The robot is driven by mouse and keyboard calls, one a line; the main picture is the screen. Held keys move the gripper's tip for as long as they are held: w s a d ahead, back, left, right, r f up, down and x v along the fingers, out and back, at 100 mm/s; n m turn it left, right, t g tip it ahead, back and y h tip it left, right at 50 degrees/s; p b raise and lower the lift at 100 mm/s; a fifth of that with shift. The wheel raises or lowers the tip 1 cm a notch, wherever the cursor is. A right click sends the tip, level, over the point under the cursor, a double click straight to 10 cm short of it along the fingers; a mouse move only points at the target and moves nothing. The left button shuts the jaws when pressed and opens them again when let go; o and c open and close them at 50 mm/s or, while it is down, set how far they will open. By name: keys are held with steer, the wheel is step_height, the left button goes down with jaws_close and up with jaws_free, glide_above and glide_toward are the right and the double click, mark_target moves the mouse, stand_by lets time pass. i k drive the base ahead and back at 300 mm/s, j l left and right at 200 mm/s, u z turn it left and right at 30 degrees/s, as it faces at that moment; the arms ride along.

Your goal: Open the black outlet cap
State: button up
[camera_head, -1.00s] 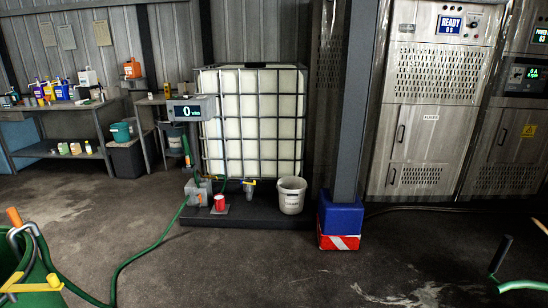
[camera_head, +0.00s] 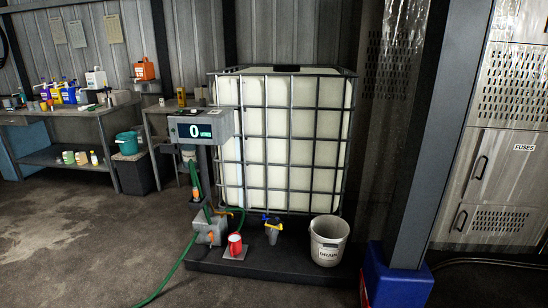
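The white caged tank (camera_head: 280,137) stands on a low dark platform (camera_head: 265,270). A small dark-grey outlet fitting (camera_head: 272,235) is at the tank's lower front, with yellow and blue parts (camera_head: 268,219) above it. I take this to hold the black outlet cap, but it is too small to tell whether the cap is on or off. My gripper is in no view.
A grey box (camera_head: 210,228) and green hose (camera_head: 165,279) lie farther left. A blue-based post (camera_head: 398,275) stands right. The front-left floor is largely clear.

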mark_target(272, 221)
steer(key=i+u, duration=0.2)
steer(key=i, duration=0.45)
steer(key=i+u, duration=0.2)
steer(key=i, duration=0.45)
steer(key=i+l+u, duration=0.2)
steer(key=i, duration=0.5)
steer(key=i+j+z, duration=0.15)
steer(key=i, duration=1.7)
steer(key=i+l+u, duration=0.1)
steer(key=u, duration=0.25)
steer(key=i, duration=0.1)
